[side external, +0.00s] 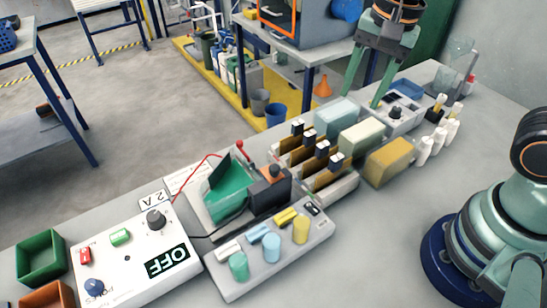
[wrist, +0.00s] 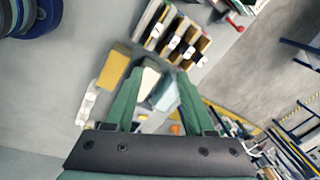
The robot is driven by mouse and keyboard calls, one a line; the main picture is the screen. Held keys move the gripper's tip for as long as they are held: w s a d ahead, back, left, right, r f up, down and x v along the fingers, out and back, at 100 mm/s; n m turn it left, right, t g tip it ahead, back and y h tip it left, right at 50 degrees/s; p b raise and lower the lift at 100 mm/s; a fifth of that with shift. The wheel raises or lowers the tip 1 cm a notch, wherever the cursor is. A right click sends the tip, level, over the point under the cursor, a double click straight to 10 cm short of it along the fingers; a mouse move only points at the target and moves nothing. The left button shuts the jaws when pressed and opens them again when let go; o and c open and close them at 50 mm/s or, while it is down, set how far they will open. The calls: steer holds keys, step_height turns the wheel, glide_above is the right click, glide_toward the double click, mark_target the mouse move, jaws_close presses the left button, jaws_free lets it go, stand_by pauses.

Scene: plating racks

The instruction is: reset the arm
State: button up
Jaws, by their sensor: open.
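My gripper (side external: 361,100) is at the upper right of the side external view, over the back end of the bench. Its two green fingers are spread apart and point down, with nothing held between them. In the wrist view, my gripper (wrist: 160,72) shows both fingers apart. A cream block and a light blue block show between and past them. The fingers look above the bench, but I cannot tell the exact height. My round base stands at the right of the side external view.
A yellow block (side external: 390,162), a cream block (side external: 361,141) and a light blue block (side external: 337,117) stand near the plating racks (side external: 318,160). White bottles (side external: 437,142) stand to their right. A control box (side external: 137,258) marked OFF is at front left. Bare bench lies left of my base.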

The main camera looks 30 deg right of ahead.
steer(key=d+r+n+t, duration=0.2)
steer(key=d+n+t, duration=0.2)
steer(key=n, duration=0.8)
steer(key=d, duration=0.2)
steer(key=shift+s+d+r, duration=0.3)
steer(key=shift+d+r, duration=0.05)
